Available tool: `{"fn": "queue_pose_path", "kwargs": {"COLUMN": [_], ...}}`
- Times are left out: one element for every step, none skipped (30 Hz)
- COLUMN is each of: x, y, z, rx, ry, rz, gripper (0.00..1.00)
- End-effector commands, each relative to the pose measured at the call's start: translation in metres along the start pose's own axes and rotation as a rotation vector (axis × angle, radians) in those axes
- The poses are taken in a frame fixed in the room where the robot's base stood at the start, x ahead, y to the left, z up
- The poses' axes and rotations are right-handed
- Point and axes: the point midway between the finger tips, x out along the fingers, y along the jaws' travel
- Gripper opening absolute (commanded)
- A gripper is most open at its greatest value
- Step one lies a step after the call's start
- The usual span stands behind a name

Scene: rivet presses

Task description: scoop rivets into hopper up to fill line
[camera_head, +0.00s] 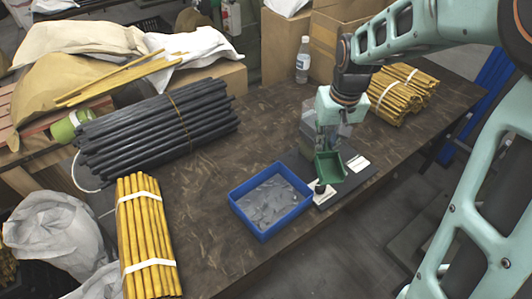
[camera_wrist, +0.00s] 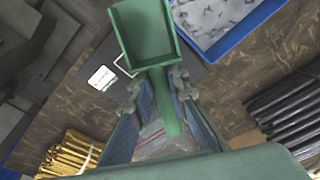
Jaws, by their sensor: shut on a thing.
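A green scoop (camera_head: 330,167) is held by my gripper (camera_head: 328,138). In the wrist view the scoop (camera_wrist: 147,32) looks empty, and my gripper (camera_wrist: 158,100) is shut on its handle. A blue bin (camera_head: 262,228) holds a shallow layer of grey rivets (camera_head: 270,200). The bin's rim (camera_wrist: 240,35) and some rivets (camera_wrist: 208,15) show at the top right of the wrist view. The scoop is right of the bin, over a dark base plate (camera_head: 352,182). A clear hopper (camera_head: 310,130) stands partly hidden behind my gripper; its fill line cannot be made out.
The base plate has white labels (camera_head: 358,163) and a black knob (camera_head: 319,188). Black rod bundles (camera_head: 155,135) and a yellow bundle (camera_head: 147,235) lie left. Another yellow bundle (camera_head: 400,92) lies behind my arm. A bottle (camera_head: 303,60) stands at the back. Bare tabletop (camera_head: 215,190) lies left of the bin.

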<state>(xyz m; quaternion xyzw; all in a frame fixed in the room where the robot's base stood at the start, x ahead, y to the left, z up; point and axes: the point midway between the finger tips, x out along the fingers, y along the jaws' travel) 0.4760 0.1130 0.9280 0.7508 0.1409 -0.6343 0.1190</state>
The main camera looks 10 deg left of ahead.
Motion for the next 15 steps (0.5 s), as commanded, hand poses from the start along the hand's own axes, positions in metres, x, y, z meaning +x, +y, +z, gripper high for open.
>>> {"fn": "queue_pose_path", "kwargs": {"x": [0.008,0.011,0.016,0.019,0.021,0.024,0.026,0.027,0.028,0.029,0.03,0.031,0.031,0.032,0.032], "y": [-0.029,-0.044,-0.064,-0.078,-0.093,-0.108,-0.117,-0.126,-0.136,-0.142,-0.147,-0.154,-0.158,-0.162,-0.166], "z": [-0.003,-0.006,-0.008,-0.009,-0.01,-0.01,-0.011,-0.01,-0.01,-0.009,-0.009,-0.008,-0.008,-0.007,-0.006], "rx": [-0.09,-0.138,-0.203,-0.247,-0.294,-0.343,-0.371,-0.399,-0.426,-0.447,-0.463,-0.483,-0.495,-0.506,-0.519], "ry": [0.039,0.066,0.1,0.127,0.152,0.184,0.203,0.221,0.24,0.253,0.265,0.278,0.288,0.295,0.303], "rz": [-0.018,-0.029,-0.046,-0.06,-0.074,-0.092,-0.105,-0.116,-0.13,-0.138,-0.147,-0.157,-0.163,-0.169,-0.177], "gripper": [0.0,0.0,0.0,0.0,0.0,0.0,0.0,0.0,0.0,0.0,0.0,0.0,0.0,0.0,0.0]}}
